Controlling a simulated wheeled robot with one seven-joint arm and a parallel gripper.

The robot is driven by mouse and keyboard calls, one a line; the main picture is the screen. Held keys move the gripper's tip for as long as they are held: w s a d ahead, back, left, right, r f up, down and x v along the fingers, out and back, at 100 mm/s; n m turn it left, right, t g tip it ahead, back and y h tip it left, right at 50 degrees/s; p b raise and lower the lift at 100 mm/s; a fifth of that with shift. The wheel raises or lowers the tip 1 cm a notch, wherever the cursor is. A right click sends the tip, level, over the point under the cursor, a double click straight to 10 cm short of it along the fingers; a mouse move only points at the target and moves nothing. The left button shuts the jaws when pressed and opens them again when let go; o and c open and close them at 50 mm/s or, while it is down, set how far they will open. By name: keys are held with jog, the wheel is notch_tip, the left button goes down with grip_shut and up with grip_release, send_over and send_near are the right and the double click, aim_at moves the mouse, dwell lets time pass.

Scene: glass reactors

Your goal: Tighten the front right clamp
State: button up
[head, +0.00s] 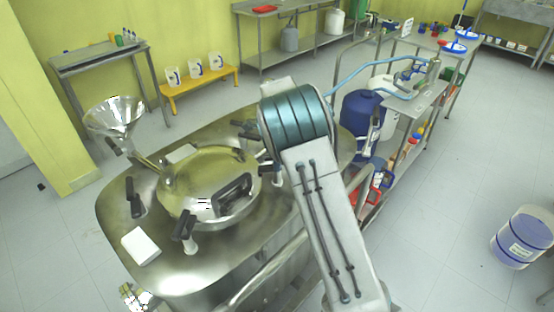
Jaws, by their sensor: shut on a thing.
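The steel reactor vessel (160,272) has a round, shiny lid (185,185) with a black handle (233,194). Several clamps with black handles stand around the lid. One clamp (186,228) is at the lid's near edge, with its handle upright. Another clamp (272,170) is at the lid's right, close to my arm and partly hidden by it. I cannot tell for sure which is the front right clamp, or how tight either is. My arm covers the vessel's right side, and my gripper is hidden behind it.
A steel funnel (114,115) rises at the vessel's back left. A white block (140,246) lies on the vessel's near left top. Right of my arm are a blue drum (361,112) and a steel bench with hoses. A bucket (522,238) stands on open floor at far right.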

dwell(0.4)
jog(key=o, duration=0.7)
notch_tip(320, 180, up, 14)
jog(key=b, duration=0.1)
